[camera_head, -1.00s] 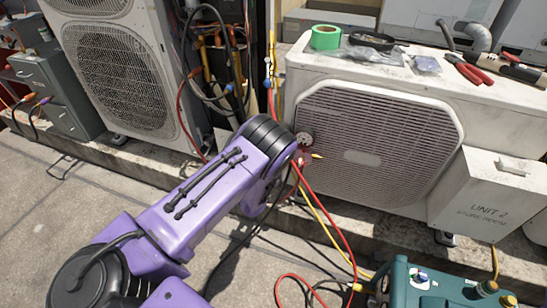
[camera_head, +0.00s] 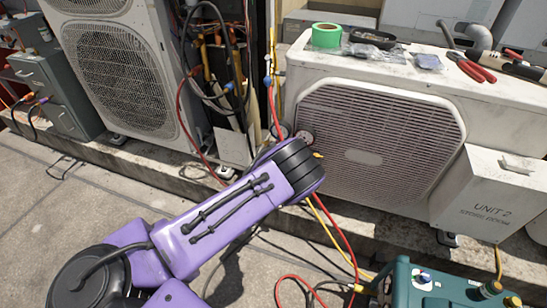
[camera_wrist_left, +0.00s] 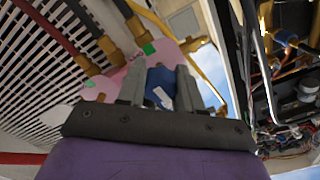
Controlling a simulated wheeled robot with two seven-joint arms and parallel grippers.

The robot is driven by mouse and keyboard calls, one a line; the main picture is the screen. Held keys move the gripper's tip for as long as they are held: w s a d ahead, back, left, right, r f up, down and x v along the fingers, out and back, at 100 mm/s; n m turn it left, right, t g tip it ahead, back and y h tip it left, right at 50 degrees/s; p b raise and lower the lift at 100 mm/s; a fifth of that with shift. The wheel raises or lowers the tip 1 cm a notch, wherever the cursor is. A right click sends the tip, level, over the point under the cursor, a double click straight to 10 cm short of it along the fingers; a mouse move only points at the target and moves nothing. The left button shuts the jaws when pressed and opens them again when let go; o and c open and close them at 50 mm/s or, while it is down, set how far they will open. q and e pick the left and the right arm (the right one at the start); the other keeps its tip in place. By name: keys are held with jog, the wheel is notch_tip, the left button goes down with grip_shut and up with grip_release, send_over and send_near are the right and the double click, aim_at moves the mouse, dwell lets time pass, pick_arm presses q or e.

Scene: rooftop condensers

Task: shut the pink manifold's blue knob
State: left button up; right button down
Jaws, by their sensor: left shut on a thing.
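The pink manifold (camera_wrist_left: 104,86) shows in the left wrist view, with brass fittings and hoses along its top and green patches on its body. Its blue knob (camera_wrist_left: 158,92) has a white mark and sits between the two grey fingers of my left gripper (camera_wrist_left: 160,76), which is shut on it. In the head view my purple left arm reaches up to the manifold and hides its body, the knob and the gripper. My right gripper is in neither view.
A white condenser unit (camera_head: 380,148) stands right behind the work spot, with green tape (camera_head: 326,36) and red-handled pliers (camera_head: 474,69) on top. Red and yellow hoses run down to a teal machine (camera_head: 428,285). The paved floor at left is mostly clear.

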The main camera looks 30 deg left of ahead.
pick_arm(q)
jog(key=shift+s+f+m, duration=0.15)
jog(key=shift+f+m, duration=0.15)
jog(key=shift+m, duration=0.2)
jog(key=o, duration=1)
jog(key=shift+r, duration=0.1)
jog(key=p+v, duration=0.2)
jog(key=v, duration=0.8)
jog(key=shift+s, duration=0.25)
